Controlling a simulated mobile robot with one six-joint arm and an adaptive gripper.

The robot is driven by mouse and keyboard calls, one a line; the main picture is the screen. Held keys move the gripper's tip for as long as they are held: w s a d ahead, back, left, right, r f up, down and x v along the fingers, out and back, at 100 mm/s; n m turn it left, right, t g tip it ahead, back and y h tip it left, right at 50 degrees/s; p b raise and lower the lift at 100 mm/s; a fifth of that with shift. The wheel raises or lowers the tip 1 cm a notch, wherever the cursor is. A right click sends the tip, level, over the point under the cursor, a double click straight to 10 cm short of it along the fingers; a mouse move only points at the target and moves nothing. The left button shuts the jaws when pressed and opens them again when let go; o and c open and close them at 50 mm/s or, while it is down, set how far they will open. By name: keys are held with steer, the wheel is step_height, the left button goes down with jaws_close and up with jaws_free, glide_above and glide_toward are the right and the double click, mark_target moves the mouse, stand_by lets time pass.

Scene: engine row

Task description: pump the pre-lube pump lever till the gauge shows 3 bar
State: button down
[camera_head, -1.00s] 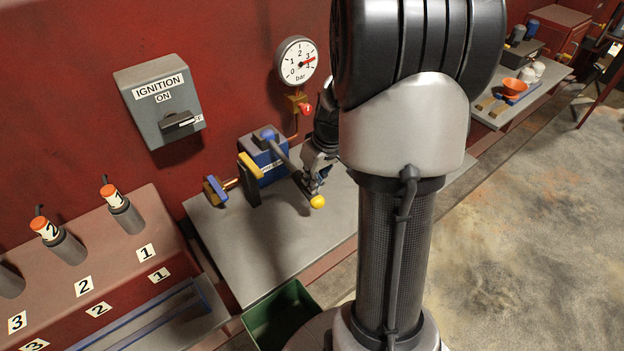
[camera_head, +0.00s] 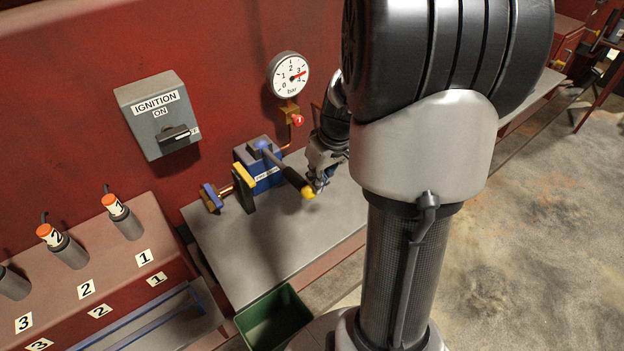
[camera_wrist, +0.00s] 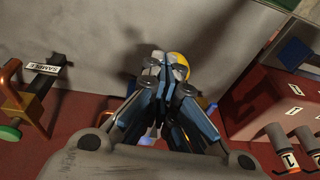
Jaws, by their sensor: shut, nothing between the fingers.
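The pre-lube pump is a blue block (camera_head: 267,180) on the grey bench. Its lever (camera_head: 285,172) slants from a blue pivot down to the right and ends in a yellow knob (camera_head: 308,193). In the wrist view the closed fingers (camera_wrist: 160,62) partly hide the yellow knob (camera_wrist: 181,60).
A yellow-handled valve (camera_head: 245,174) and a blue-handled one (camera_head: 211,196) stand left of the pump. A small red-handled tap (camera_head: 298,120) is below the gauge. The ignition box (camera_head: 158,115) is on the wall. A green bin (camera_head: 272,315) stands before the bench, whose front is clear.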

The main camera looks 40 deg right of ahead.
steer(key=shift+s+a+r+p, duration=0.15)
steer(key=shift+s+r+p, duration=0.35)
steer(key=shift+s+r, duration=1.5)
